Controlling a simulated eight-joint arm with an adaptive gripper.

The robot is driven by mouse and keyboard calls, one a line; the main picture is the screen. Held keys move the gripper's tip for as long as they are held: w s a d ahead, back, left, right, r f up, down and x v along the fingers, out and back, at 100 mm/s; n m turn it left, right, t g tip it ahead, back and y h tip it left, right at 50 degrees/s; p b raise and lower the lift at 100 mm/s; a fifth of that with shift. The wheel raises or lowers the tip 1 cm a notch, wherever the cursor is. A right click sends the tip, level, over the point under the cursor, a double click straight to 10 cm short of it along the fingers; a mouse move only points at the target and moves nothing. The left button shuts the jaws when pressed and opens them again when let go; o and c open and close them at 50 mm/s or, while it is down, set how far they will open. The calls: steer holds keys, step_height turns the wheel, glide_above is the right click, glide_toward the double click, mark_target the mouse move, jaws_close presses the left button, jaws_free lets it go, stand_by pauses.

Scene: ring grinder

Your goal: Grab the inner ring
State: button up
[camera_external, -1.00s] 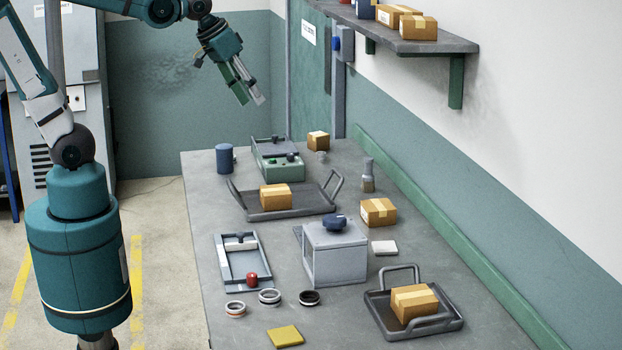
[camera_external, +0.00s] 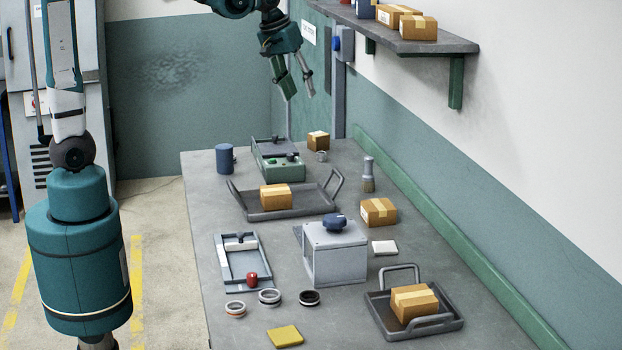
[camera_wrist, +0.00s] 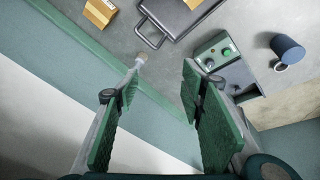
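Three rings lie on the table's near part in the external view: a pale ring with an orange band (camera_external: 235,309), a silver ring (camera_external: 269,297) and a dark ring (camera_external: 309,298). A small grey ring-like part (camera_external: 321,156) sits near the far box. I cannot tell which is the inner ring. My gripper (camera_external: 300,96) is open and empty, high above the far end of the table and well away from the three near rings. Its green-padded fingers are spread in the wrist view (camera_wrist: 160,78), where the three near rings do not show.
A grey box machine with a blue knob (camera_external: 336,255) stands behind the near rings. A tray with a red-knobbed fixture (camera_external: 240,275), a yellow pad (camera_external: 285,337), carton trays, a green control box (camera_external: 278,168) and a blue cylinder (camera_external: 225,158) share the table. A shelf (camera_external: 455,45) juts from the right wall.

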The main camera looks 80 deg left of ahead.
steer(key=w+a+f+n+g, duration=0.1)
steer(key=w+a+f+n, duration=0.2)
steer(key=w+a+f, duration=0.45)
steer(key=n+g+p, duration=0.1)
steer(key=n+g, duration=0.2)
steer(key=n, duration=0.4)
glide_toward(321, 152)
steer(key=shift+d+f+h, duration=0.3)
steer(key=shift+f+h, duration=0.1)
steer(key=shift+f, duration=0.15)
steer(key=shift+s+a+f, duration=0.1)
steer(key=shift+a+f, duration=0.2)
steer(key=shift+a, duration=0.05)
steer(key=shift+f, duration=1.3)
steer(key=shift+f, duration=2.6)
